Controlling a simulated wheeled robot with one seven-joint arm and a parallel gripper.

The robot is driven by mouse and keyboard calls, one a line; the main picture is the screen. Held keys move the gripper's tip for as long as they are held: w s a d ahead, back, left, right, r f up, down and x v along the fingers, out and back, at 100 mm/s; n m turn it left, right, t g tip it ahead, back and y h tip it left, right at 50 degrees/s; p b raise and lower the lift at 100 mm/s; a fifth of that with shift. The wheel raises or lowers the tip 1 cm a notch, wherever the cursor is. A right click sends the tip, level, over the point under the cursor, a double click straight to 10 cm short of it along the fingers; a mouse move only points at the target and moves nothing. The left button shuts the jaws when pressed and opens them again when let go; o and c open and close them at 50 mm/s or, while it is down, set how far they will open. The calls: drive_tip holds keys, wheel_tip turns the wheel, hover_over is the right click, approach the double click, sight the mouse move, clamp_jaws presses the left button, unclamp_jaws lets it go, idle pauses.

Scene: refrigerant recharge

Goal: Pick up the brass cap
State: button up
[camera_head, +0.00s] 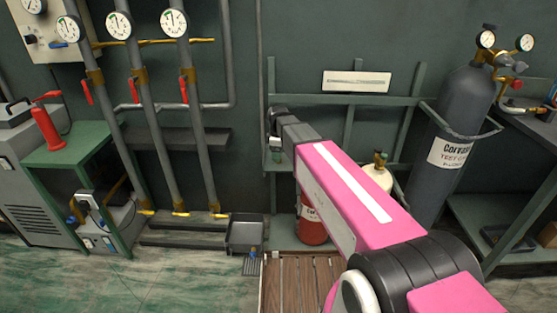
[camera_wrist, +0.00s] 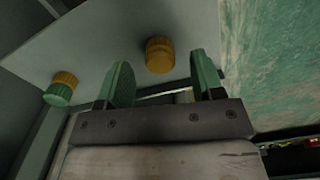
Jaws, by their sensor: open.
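In the wrist view, a brass cap (camera_wrist: 160,55) with a ridged side sits on a pale grey surface (camera_wrist: 110,40). My gripper (camera_wrist: 159,66) is open, with its two green fingers on either side of the cap in the picture. No finger visibly touches the cap, and I cannot tell how far ahead of the fingertips it is. A second cap, part brass and part green (camera_wrist: 62,88), is on the same surface to the left, outside the fingers. In the head view, my pink arm hides most of the shelf area, and I cannot make out the brass cap there.
A dark grey gas cylinder (camera_head: 455,130) stands at the right in a rack. A red cylinder (camera_head: 311,228) and a cream one (camera_head: 378,178) are partly behind my arm. Upright pipes with gauges (camera_head: 119,25) stand further left.

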wheel_tip(320, 180, down, 2)
drive_tip(key=shift+f, duration=0.1)
drive_tip(key=c, duration=1)
